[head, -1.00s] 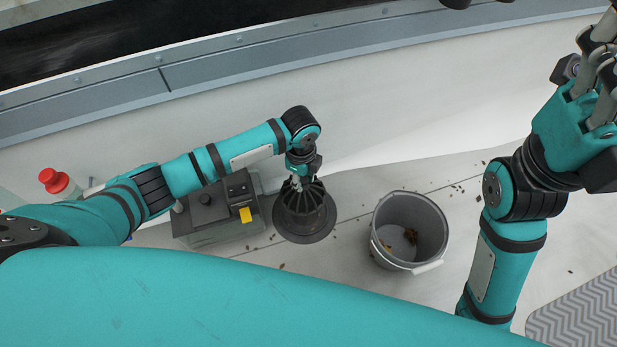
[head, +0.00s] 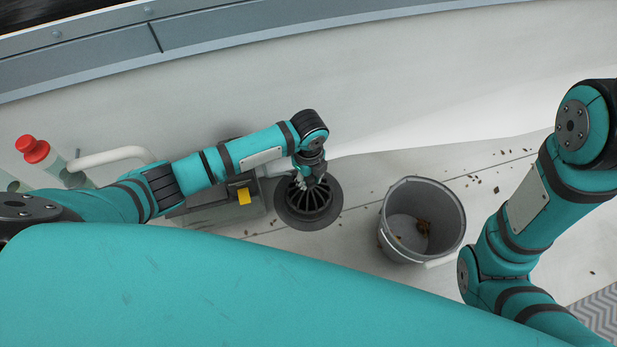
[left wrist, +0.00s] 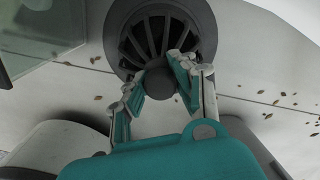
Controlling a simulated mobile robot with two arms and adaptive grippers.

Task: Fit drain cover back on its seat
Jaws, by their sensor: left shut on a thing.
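The drain cover (head: 313,208) is a dark, slotted dome in the middle of the head view. It also fills the top of the left wrist view (left wrist: 153,37). A dark round ring (head: 293,220) surrounds its foot; I cannot tell whether the cover lies flush in it. My left gripper (head: 310,182) is above the cover, with its fingers closed around the knob at the top; it also shows in the left wrist view (left wrist: 160,84). My right arm is at the right, but its gripper is outside the view.
A grey bucket (head: 383,238) with some leaves inside stands right of the drain. A red-capped bottle (head: 36,150) stands far left. Bits of debris are scattered on the pale roof.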

